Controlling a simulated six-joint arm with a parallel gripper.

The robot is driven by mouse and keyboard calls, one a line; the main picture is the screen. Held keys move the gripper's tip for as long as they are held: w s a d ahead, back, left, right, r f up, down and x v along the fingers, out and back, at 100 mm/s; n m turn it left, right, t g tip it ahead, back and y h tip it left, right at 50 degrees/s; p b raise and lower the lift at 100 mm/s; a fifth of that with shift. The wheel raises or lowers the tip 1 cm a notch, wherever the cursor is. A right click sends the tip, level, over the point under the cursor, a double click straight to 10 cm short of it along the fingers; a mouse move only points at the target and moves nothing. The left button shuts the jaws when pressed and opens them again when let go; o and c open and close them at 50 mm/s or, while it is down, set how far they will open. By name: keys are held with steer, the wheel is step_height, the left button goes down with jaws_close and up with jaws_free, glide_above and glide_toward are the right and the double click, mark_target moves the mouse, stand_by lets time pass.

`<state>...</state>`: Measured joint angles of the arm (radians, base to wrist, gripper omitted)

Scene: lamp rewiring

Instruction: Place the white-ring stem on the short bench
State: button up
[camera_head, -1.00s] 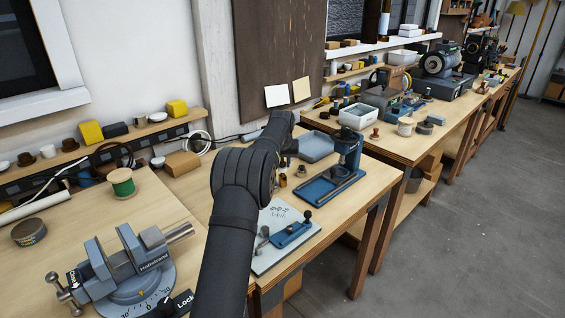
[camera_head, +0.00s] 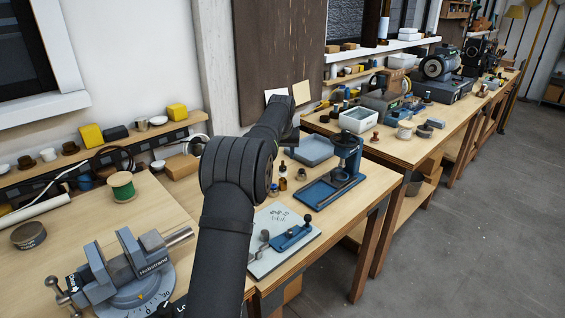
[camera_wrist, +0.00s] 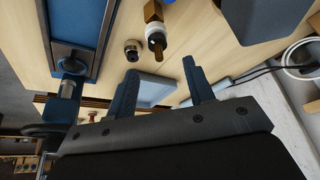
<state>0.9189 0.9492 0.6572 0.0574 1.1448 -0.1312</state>
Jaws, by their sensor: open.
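In the wrist view a stem with a brass upper part, a white ring and a dark end (camera_wrist: 154,31) stands out from the wooden bench top. My gripper (camera_wrist: 160,67) is open, its two blue fingers apart and empty, with the stem beyond the fingertips and roughly in line with the gap. In the head view my arm hides the gripper. Small stem-like parts (camera_head: 283,184) stand on the middle bench (camera_head: 345,212), beside the blue press; I cannot tell which is the white-ring one. This bench looks shorter than the long one at right.
A short ringed part (camera_wrist: 132,49) sits close beside the stem. The blue press (camera_head: 346,160) stands to the right, a grey-blue tray (camera_head: 313,148) behind, and a white plate with a blue fixture (camera_head: 291,237) in front. A vise (camera_head: 122,275) stands at left.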

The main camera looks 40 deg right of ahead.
mark_target(282, 166)
steer(key=shift+v, duration=2.2)
steer(key=x, duration=1.1)
steer(key=shift+w+f, duration=0.1)
steer(key=shift+f, duration=0.25)
steer(key=shift+w+d+r, duration=0.1)
steer(key=shift+d+r, duration=0.05)
steer(key=shift+r, duration=1.5)
